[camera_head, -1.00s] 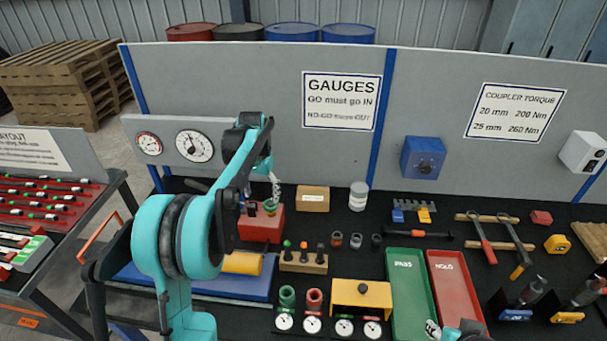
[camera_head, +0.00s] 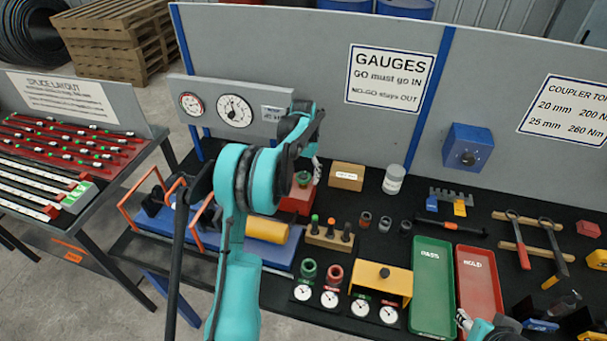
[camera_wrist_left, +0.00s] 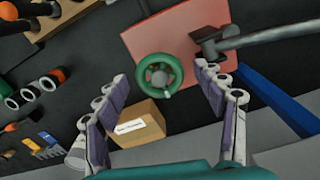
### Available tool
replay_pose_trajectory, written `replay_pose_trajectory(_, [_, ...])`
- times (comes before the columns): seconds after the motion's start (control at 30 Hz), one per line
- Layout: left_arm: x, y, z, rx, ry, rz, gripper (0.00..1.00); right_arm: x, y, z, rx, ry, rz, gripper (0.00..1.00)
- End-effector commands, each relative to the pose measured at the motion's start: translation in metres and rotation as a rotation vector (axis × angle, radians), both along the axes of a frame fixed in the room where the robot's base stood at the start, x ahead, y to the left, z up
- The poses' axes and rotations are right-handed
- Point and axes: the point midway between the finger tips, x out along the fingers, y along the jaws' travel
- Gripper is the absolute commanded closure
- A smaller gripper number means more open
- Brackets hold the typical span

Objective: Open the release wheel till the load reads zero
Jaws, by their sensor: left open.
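The green release wheel (camera_head: 303,179) sits on a red block (camera_head: 293,204) at the back left of the bench. It also shows in the left wrist view (camera_wrist_left: 158,76). My left gripper (camera_head: 315,170) is over the wheel, partly hidden behind its own arm in the head view. In the left wrist view its open fingers (camera_wrist_left: 161,78) stand on either side of the wheel, with gaps. Two round dials, a large one (camera_head: 234,110) and a small one (camera_head: 192,104), are on the grey panel behind; their readings are too small to tell. Part of my right gripper (camera_head: 464,320) shows at the bottom edge.
A cardboard box (camera_head: 347,177) stands right of the red block. A dark pipe (camera_wrist_left: 265,37) reaches the block in the wrist view. A yellow cylinder (camera_head: 266,229) lies on a blue base (camera_head: 205,248). Green (camera_head: 433,290) and red (camera_head: 479,280) trays lie at right.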

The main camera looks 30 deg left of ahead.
Motion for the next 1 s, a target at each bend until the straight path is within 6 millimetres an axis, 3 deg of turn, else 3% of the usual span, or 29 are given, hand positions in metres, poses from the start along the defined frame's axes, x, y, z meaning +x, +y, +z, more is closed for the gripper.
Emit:
replay_pose_trajectory(0.13, [0.0001,0.0,0.0003,0.0,0.0,0.0,0.3,0.0,0.0,0.0003,0.0,0.0,0.0,0.6])
replay_pose_trajectory(0.3, [0.0,-0.0001,0.0005,0.0,0.0,0.0,0.75,0.0,0.0,0.0003,0.0,0.0,0.0,0.6])
replay_pose_trajectory(0.33, [0.0,0.0,0.0004,0.0,0.0,0.0,0.8,0.0,0.0,0.0003,0.0,0.0,0.0,0.6])
replay_pose_trajectory(0.67, [-0.0002,-0.0001,0.0003,0.0,0.001,0.026,0.8,0.0,0.0,0.0,0.0,0.0,0.0,0.6])
replay_pose_trajectory(1.0, [-0.0004,-0.0002,0.0002,0.0,0.001,0.225,0.8,0.0,0.0,-0.0014,0.0,0.0,0.0,0.6])
